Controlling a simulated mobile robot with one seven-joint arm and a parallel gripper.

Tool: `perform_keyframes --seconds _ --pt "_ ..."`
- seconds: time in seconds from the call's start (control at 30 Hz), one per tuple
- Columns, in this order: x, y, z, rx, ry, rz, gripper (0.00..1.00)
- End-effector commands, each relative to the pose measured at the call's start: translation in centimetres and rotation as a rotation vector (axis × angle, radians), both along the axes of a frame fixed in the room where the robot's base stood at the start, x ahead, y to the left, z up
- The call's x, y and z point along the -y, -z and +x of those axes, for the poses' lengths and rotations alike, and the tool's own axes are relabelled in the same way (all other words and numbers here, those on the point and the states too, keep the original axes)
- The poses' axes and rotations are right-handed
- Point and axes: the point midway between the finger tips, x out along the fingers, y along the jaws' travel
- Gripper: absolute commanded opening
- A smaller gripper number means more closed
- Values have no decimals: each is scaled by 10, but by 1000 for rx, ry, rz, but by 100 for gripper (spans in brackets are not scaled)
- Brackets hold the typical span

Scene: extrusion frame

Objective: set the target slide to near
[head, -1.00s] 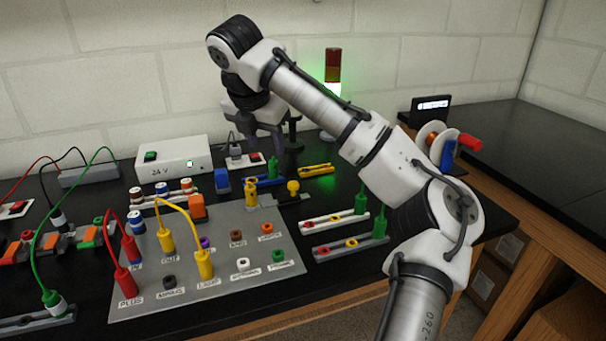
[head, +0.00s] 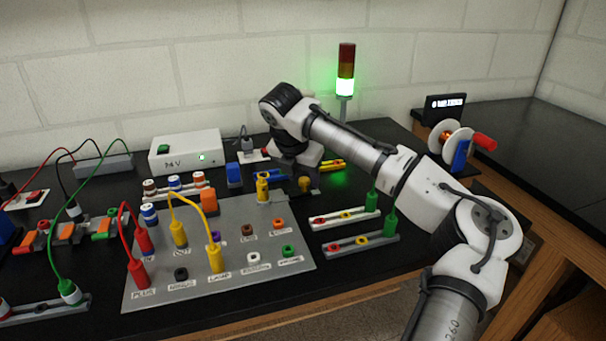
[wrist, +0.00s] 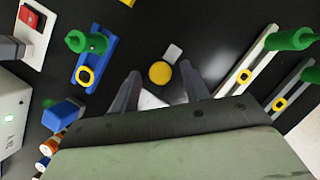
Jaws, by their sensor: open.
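A slide with a round yellow knob (head: 304,185) lies on the black bench behind the panel's right rear corner. In the wrist view the knob (wrist: 160,72) shows from above, with pale label-like patches on either side of it. I take this to be the target slide; its near and far marks are not readable. My gripper (wrist: 161,84) is open and points down over the knob. Its two fingers stand on either side of the knob's line, with gaps. In the head view my wrist hides most of the fingers. Whether they reach down to knob height is unclear.
A grey panel (head: 240,275) with plugs and red and yellow cables lies front left. Two rails with green posts (head: 390,221) lie to the right. A blue rail (wrist: 96,60) with a green post is close to the gripper. A white 24 V box (head: 187,153) stands behind.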

Motion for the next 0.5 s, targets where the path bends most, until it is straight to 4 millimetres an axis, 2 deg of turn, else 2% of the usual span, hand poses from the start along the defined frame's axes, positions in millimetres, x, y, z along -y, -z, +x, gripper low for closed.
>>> perform_keyframes --seconds 0.3,0.5 --pt "1 3 1 0 0 -1 46" --pt "0 3 1 0 0 0 21"
